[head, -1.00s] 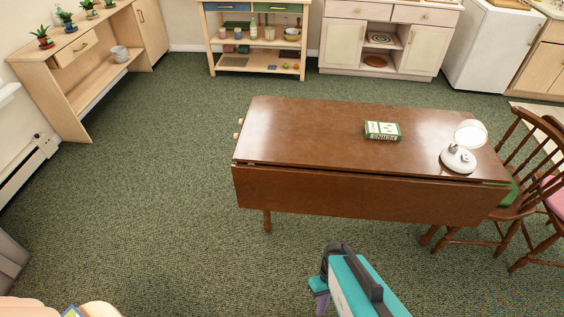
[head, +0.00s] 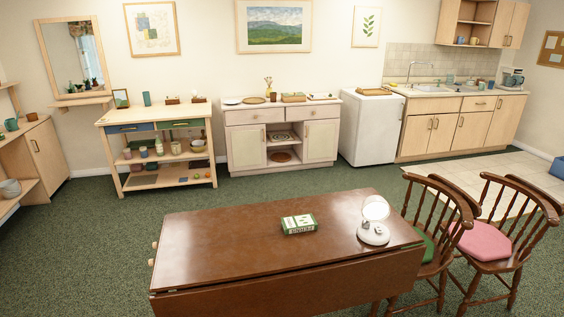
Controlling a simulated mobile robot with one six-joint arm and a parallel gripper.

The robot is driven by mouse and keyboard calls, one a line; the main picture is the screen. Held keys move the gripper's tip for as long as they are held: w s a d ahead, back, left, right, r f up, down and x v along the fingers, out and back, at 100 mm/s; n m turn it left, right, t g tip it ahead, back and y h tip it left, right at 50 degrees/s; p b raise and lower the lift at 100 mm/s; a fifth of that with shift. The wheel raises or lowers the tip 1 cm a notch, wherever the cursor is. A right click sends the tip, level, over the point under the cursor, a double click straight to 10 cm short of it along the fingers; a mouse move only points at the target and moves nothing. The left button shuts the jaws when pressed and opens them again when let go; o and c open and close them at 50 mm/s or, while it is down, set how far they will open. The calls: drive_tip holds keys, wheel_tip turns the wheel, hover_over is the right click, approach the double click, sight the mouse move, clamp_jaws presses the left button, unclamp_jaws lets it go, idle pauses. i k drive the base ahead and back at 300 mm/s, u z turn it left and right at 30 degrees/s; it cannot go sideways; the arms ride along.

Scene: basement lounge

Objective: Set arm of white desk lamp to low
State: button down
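The white desk lamp (head: 373,233) stands at the right end of the brown drop-leaf table (head: 235,238). It has a round white base and a pale round head above it. The head sits close over the base; the arm between them is too small to make out clearly. My gripper is not in view.
A green and white box (head: 299,224) lies on the table left of the lamp. Two wooden chairs (head: 437,217) stand close at the table's right end, one with a pink cushion (head: 487,240). Green carpet (head: 90,240) is clear left of the table.

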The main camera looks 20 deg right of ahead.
sight(375, 209)
drive_tip(key=z, duration=0.45)
drive_tip(key=k, duration=1.3)
drive_tip(key=z, duration=0.8)
drive_tip(key=i, duration=1.75)
drive_tip(key=u, duration=0.4)
